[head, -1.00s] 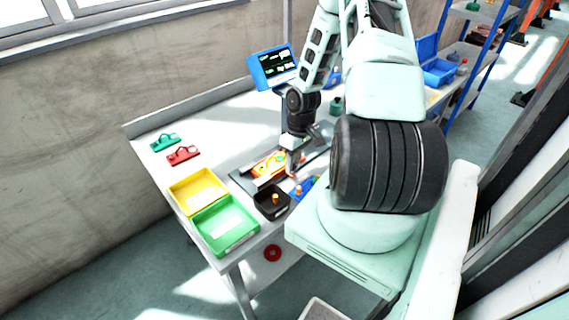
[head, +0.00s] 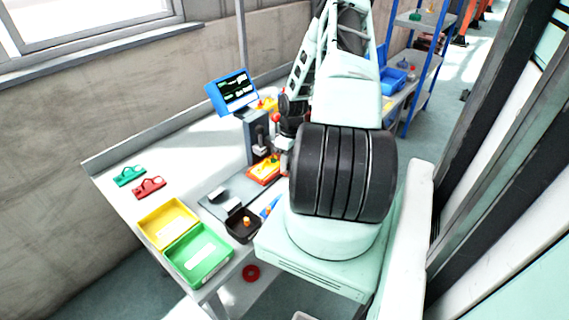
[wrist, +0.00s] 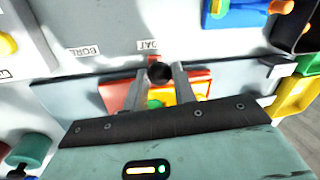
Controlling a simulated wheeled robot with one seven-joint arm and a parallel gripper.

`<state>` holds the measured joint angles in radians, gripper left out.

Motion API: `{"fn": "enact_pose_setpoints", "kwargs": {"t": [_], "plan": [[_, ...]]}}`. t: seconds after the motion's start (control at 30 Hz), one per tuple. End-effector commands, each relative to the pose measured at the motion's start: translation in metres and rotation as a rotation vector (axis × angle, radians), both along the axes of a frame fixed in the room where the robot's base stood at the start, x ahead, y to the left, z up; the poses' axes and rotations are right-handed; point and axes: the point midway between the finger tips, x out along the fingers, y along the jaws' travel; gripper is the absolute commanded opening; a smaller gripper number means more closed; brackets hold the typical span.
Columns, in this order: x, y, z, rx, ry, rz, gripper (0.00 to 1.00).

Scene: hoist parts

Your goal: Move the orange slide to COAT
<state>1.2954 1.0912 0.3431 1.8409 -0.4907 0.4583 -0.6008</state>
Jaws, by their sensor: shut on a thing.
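The orange slide (head: 264,172) sits on the dark rail plate on the bench, in front of a dark post. In the wrist view the slide (wrist: 200,88) shows red-orange and yellow under my gripper, with a green part on it. My gripper (wrist: 160,78) is shut on the slide's round black knob, between its two fingers. In the head view my arm hides most of the gripper. A partly covered label (wrist: 148,46), seemingly COAT, lies just beyond the fingers. The BORE label (wrist: 83,51) is to its left.
The dark post (head: 257,138) stands behind the slide, with a blue-framed screen (head: 232,92) beside it. A black tray (head: 243,237), a yellow bin (head: 167,224) and a green bin (head: 198,254) line the front.

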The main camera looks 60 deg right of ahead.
Motion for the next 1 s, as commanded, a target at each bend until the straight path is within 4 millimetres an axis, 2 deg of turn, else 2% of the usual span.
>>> {"fn": "enact_pose_setpoints", "kwargs": {"t": [0.17,0.2,0.27,0.67,0.77,1.0], "plan": [[0.001,0.0,0.001,-0.002,-0.002,0.0,0.0],[0.001,0.0,0.001,-0.002,-0.002,0.0,0.32],[0.001,0.0,0.001,-0.002,-0.001,0.0,0.48],[0.002,0.006,0.0,-0.001,0.0,0.002,0.48],[0.005,0.017,0.0,0.0,0.0,0.005,0.48],[0.014,0.059,-0.001,0.001,0.002,0.006,0.48]]}}
